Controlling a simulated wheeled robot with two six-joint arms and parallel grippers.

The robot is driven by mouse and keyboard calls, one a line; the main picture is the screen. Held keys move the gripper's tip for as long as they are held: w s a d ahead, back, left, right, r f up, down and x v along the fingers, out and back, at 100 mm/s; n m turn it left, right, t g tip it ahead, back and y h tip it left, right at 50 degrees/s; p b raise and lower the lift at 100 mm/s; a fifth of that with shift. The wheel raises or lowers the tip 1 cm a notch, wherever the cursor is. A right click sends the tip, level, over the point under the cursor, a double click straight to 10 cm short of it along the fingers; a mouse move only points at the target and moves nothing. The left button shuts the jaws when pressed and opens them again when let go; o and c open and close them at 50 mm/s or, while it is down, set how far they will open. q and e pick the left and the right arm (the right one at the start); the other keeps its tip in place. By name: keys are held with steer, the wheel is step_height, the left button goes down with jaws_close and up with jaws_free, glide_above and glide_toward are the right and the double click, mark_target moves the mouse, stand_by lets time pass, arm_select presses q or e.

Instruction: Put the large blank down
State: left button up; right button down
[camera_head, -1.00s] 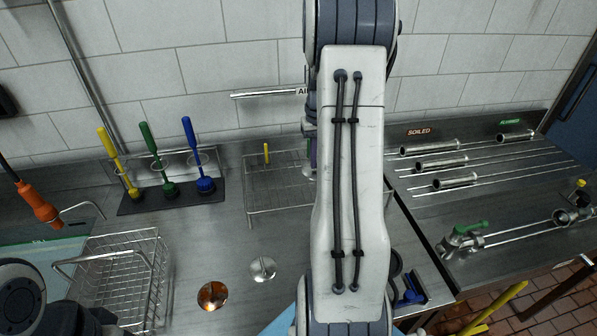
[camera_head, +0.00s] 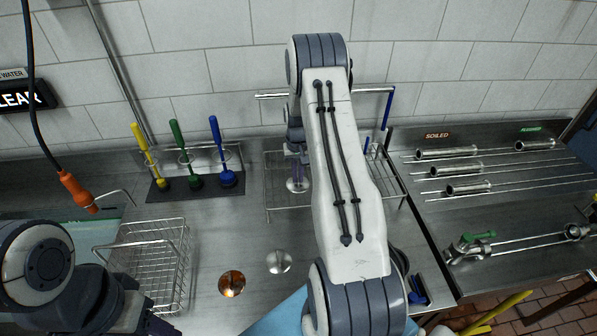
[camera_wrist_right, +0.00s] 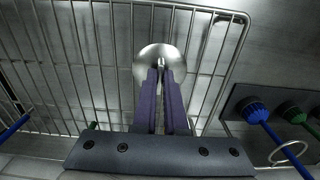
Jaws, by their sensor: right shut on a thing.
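My right gripper (camera_head: 296,150) has dark purple fingers and is shut on the stem of the large blank (camera_head: 297,185), a pale steel disc. In the right wrist view the two fingers (camera_wrist_right: 166,85) close on the stem, and the blank's round face (camera_wrist_right: 160,60) lies beyond their tips. The blank is at the left part of the wire rack (camera_head: 275,208). Its disc overlaps the rack wires in the right wrist view; I cannot tell whether it touches them.
A copper-coloured blank (camera_head: 232,284) and a steel blank (camera_head: 279,262) lie on the counter. A wire basket (camera_head: 150,262) stands at left. Yellow, green and blue brushes (camera_head: 227,178) stand behind it. Pipes and valves (camera_head: 468,245) occupy the right bench. My right arm hides part of the rack.

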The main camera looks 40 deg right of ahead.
steer(key=shift+f, duration=0.2)
steer(key=shift+f+b, duration=0.2)
steer(key=shift+b, duration=0.1)
steer(key=c, duration=1)
jaws_free()
steer(key=shift+r, duration=0.15)
